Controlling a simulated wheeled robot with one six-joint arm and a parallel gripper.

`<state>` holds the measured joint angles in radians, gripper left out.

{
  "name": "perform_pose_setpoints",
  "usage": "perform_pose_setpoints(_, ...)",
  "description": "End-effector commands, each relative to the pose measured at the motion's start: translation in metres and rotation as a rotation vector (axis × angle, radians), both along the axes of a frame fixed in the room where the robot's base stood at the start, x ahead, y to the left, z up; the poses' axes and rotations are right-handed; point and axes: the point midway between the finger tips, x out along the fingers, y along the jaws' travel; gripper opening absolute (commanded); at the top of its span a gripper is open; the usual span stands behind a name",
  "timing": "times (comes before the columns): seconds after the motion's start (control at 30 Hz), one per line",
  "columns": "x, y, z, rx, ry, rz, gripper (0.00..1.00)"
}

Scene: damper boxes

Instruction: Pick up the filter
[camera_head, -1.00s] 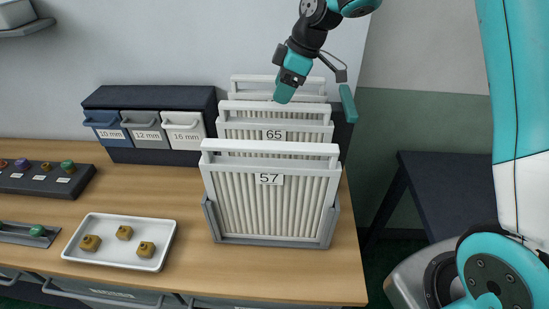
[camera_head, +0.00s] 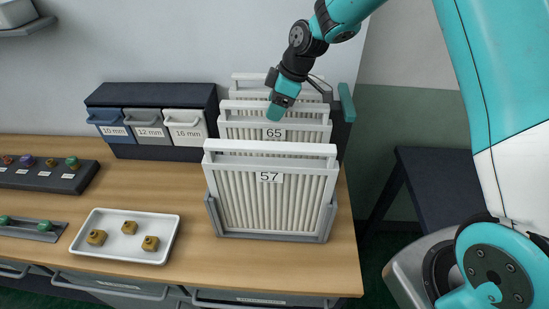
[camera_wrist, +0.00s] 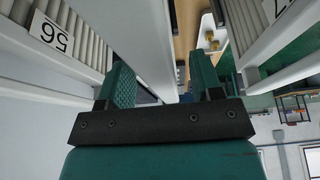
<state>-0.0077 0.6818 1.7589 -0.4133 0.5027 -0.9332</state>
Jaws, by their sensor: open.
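Three white pleated filters with handle frames stand in a row, one behind another. The front filter (camera_head: 270,200) is labelled 57, the middle filter (camera_head: 235,128) is labelled 65, and the back filter (camera_head: 250,78) is mostly hidden. My gripper (camera_head: 312,106) is open over the middle and back filters, one teal finger in front of the middle filter's upper part and the other at the right. In the wrist view, a close white bar (camera_wrist: 132,35) reaches towards the space between the fingers of my gripper (camera_wrist: 163,85). A filter with a label like 56 shows at left. I cannot tell contact.
The front filter sits in a grey holder (camera_head: 268,237). A dark drawer unit (camera_head: 150,94) with three labelled bins stands left of the filters. A white tray (camera_head: 122,252) holds brown pieces. Bare wooden worktop (camera_head: 180,190) lies between. A dark table (camera_head: 440,175) stands right.

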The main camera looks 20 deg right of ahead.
Motion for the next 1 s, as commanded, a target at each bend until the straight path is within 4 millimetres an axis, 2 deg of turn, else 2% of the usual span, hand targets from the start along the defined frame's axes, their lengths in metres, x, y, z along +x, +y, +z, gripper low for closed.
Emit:
perform_pose_setpoints(0.53,0.0001,-0.0001,-0.0033,0.0,0.0,0.0,0.6)
perform_pose_setpoints(0.8,0.0,0.0,-0.0034,0.0,0.0,0.0,0.0)
perform_pose_setpoints(1.0,0.0,0.0,-0.0034,0.0,0.0,0.0,0.0)
